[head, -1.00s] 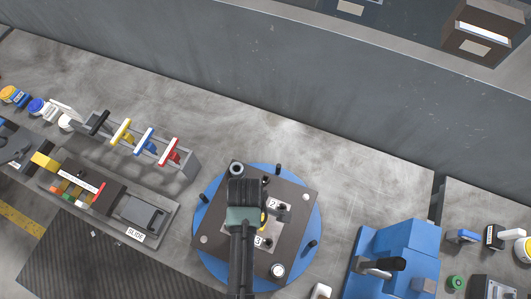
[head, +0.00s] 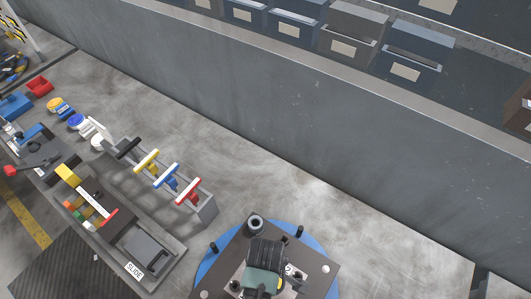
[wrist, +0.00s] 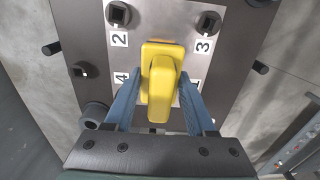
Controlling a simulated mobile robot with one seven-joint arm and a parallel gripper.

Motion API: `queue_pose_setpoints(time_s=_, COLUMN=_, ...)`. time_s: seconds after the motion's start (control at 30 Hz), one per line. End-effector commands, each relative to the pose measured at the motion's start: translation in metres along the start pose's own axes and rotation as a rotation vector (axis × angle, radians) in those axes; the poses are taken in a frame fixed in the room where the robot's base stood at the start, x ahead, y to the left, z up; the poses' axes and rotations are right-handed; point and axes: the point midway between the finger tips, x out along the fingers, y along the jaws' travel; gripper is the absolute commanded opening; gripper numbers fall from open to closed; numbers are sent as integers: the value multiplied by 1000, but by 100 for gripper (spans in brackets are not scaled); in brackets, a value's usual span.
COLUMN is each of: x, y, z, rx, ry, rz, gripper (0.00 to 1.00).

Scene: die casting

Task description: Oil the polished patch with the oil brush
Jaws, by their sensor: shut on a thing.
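My gripper (wrist: 161,86) is over the dark square die block (head: 312,258), which sits on a round blue turntable (head: 207,268). In the wrist view its two blue fingers are shut on a yellow block-shaped tool (wrist: 160,85). The tool stands over the middle of a silver plate (wrist: 152,22) marked with numbers at its corner bolts. The tool's lower end is hidden, so I cannot tell whether it is the oil brush or touches the plate. I cannot make out a polished patch; the plate's middle is covered by the tool.
A grey rack (head: 205,211) with black, yellow, blue and red handles stands left of the turntable. A slide unit (head: 145,250) is in front of it. Several jars and a red box (head: 39,86) are at far left. A tall grey wall (head: 300,110) runs behind the bench.

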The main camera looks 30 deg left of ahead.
Motion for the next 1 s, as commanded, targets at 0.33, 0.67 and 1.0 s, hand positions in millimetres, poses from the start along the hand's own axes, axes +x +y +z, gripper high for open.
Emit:
queue_pose_setpoints(time_s=0.33, x=4, y=0, z=0, rx=0, ry=0, rz=0, gripper=11)
queue_pose_setpoints(time_s=0.67, x=10, y=0, z=0, rx=0, ry=0, rz=1, gripper=11)
queue_pose_setpoints(time_s=1.0, x=17, y=0, z=0, rx=0, ry=0, rz=1, gripper=11)
